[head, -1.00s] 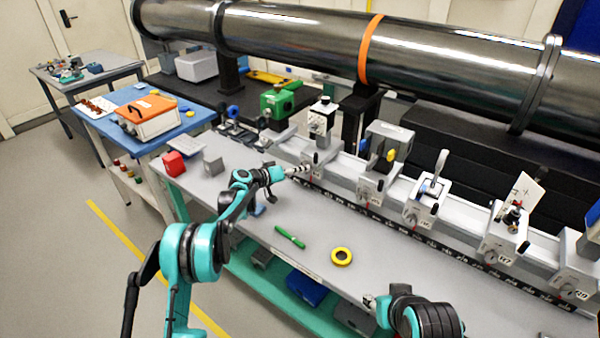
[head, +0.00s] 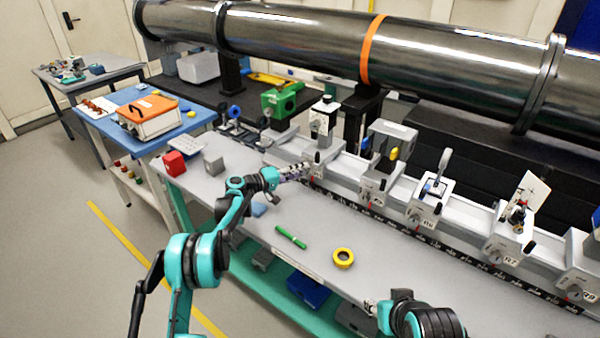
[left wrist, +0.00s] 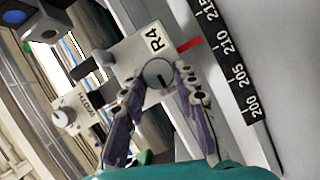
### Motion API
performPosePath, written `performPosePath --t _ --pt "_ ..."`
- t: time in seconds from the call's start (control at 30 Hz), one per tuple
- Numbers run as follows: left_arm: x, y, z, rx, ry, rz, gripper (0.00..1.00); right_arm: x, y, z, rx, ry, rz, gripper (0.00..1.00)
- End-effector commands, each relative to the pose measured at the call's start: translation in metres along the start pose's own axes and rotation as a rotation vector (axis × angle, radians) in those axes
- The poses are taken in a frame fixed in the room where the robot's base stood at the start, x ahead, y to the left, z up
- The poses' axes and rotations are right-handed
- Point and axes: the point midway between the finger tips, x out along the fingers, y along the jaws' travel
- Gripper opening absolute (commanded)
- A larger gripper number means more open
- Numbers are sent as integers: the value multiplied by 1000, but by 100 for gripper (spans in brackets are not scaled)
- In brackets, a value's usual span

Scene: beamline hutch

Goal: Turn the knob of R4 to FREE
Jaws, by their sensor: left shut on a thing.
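The R4 carriage, with its R4 label, fills the middle of the left wrist view (left wrist: 128,52) and sits on the rail in the head view (head: 324,157). My left gripper (left wrist: 160,82) is shut on this knob, one finger on each side. In the head view my left gripper (head: 303,171) reaches the front of R4 from the left. The fingers hide part of the knob's face, and I cannot read any FREE mark. My right gripper (head: 371,305) is low over the bench's front edge, its fingers too small to judge.
Other carriages stand along the rail to the right, the nearest with a yellow part (head: 392,153). A black scale strip (left wrist: 228,62) runs beside R4. A green pen (head: 291,237) and a yellow ring (head: 343,258) lie on the bench. A large steel pipe (head: 300,38) runs behind.

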Motion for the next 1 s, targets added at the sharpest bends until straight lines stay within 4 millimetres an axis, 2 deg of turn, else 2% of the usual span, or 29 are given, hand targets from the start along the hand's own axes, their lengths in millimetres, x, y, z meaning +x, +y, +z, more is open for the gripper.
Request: performPosePath --t 0.37,0.4,0.47,0.8,0.87,1.0 --pt "0 0 0 -5 1 1 0 0 0 0 0 0 0 40" --pt "0 0 0 -4 1 1 34 0 0 0 0 0 0 40" --pt "0 0 0 -4 1 1 50 0 0 0 0 0 0 40" --pt "-2 0 0 -4 1 1 50 0 0 0 0 0 0 40" --pt "-7 0 -1 -4 2 1 50 0 0 0 0 0 0 40" --pt "-30 0 -1 -4 3 0 50 0 0 0 0 0 0 40"
